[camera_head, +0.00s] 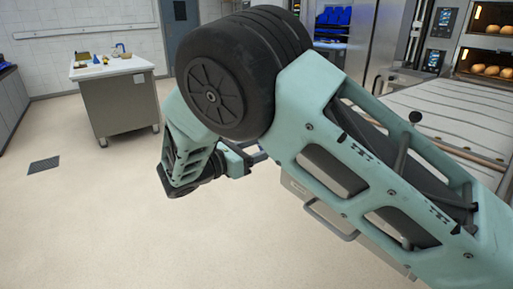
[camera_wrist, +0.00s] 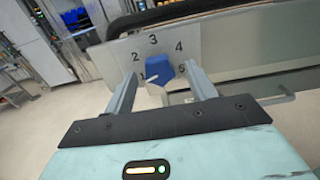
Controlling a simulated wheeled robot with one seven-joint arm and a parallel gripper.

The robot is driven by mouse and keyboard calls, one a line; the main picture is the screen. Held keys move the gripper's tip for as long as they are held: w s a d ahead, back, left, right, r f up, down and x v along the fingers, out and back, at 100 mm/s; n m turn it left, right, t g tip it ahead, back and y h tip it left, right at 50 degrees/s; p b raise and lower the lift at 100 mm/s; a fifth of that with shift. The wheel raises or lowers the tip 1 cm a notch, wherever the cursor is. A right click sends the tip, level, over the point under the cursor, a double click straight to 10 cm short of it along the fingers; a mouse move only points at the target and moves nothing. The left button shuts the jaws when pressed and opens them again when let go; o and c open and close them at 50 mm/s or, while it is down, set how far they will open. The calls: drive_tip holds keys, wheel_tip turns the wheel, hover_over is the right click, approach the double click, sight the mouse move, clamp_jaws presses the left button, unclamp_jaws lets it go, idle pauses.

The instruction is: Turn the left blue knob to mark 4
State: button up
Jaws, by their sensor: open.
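A blue knob (camera_wrist: 158,69) sits on a grey panel (camera_wrist: 215,50) in the wrist view, with the marks 1 to 5 in an arc around it. Mark 3 is above the knob, and mark 4 (camera_wrist: 179,46) is at its upper right. A small white line shows at the knob's lower left, near mark 1; its exact reading is hard to tell. My gripper (camera_wrist: 160,74) is open, with one finger on each side of the knob. I cannot tell whether either finger touches it. In the head view my gripper (camera_head: 243,157) shows partly; my arm hides the knob there.
A dark bar (camera_wrist: 200,12) runs along the panel's top. In the head view, a steel worktable (camera_head: 117,100) with small items stands at the left, and oven decks with bread (camera_head: 492,70) at the upper right. The floor (camera_head: 90,220) at the left is clear.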

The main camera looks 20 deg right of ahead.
drive_tip(key=shift+c, duration=0.4)
drive_tip(key=c, duration=0.9)
